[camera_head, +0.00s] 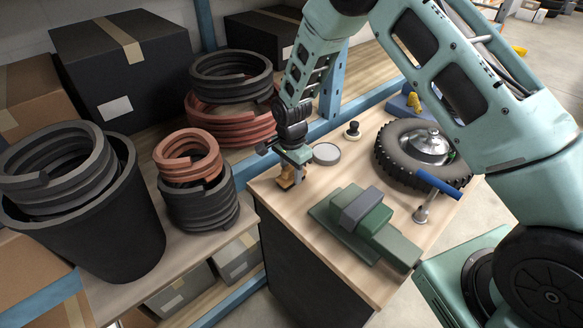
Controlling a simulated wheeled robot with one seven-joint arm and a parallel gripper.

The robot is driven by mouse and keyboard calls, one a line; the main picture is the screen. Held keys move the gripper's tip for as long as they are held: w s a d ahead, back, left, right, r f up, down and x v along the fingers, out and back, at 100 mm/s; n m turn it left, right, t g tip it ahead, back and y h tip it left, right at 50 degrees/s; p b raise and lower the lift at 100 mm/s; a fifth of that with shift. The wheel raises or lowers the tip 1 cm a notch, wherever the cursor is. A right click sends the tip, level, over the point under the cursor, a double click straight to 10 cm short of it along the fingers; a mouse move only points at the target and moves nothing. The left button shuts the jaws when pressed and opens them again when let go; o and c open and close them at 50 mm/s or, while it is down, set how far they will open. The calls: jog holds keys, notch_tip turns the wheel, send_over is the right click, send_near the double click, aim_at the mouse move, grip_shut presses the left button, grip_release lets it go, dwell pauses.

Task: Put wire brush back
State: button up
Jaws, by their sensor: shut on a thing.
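My gripper (291,162) is at the left edge of the wooden worktop (318,187), low over its surface. It is shut on a small brown, wood-coloured thing, which I take to be the wire brush (286,180). Only a little of the brush shows below the jaws, and its bristles cannot be made out. I cannot tell whether it touches the worktop.
A grey round lid (326,153) and a black knob-like piece (352,130) lie near my gripper. A green vise-like block (365,223), a tyre with hub (395,160) and a blue-handled tool (438,185) fill the right. Shelves with coiled hoses (200,205) stand left.

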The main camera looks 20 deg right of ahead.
jog(key=shift+f, duration=0.2)
jog(key=o, duration=0.9)
jog(key=shift+o, duration=0.2)
